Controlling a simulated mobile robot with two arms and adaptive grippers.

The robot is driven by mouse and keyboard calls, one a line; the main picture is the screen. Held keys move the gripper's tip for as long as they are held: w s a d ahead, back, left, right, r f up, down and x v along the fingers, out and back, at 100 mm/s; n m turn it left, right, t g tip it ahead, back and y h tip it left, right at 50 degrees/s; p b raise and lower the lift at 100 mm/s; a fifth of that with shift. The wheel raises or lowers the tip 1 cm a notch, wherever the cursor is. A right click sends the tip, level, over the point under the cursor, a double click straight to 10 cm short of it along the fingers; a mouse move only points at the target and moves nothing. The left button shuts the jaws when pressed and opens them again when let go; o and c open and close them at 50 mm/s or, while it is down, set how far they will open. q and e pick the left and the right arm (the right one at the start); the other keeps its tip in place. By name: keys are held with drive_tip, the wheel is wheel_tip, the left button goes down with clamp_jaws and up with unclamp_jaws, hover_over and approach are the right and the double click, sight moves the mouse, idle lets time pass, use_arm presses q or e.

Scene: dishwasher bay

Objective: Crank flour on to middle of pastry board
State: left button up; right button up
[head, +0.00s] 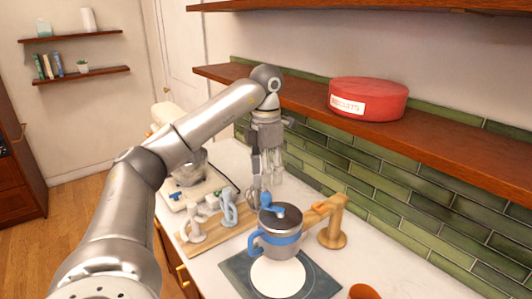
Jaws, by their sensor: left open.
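A grey flour sifter (280,240) with a blue band, a blue side handle and a blue crank (281,211) on top stands upright at the lower middle. It appears above a dark slate-coloured pastry board (318,281). A white round patch (278,277) shows on the board just below the sifter; I cannot tell if it is flour. My left gripper (266,186) is open, pointing down, behind and slightly above the crank, apart from it as far as I can tell. My right gripper is out of view.
A wooden stand (333,229) beside the sifter reaches an arm toward it. A wooden board (201,240) with white and blue-grey gadgets lies left. A stand mixer (187,172) is farther back. A red biscuit tin (368,98) sits on the shelf (450,145) along the tiled wall.

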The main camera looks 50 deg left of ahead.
sight(266, 194)
use_arm(q)
drive_tip(key=shift+r, duration=2.65)
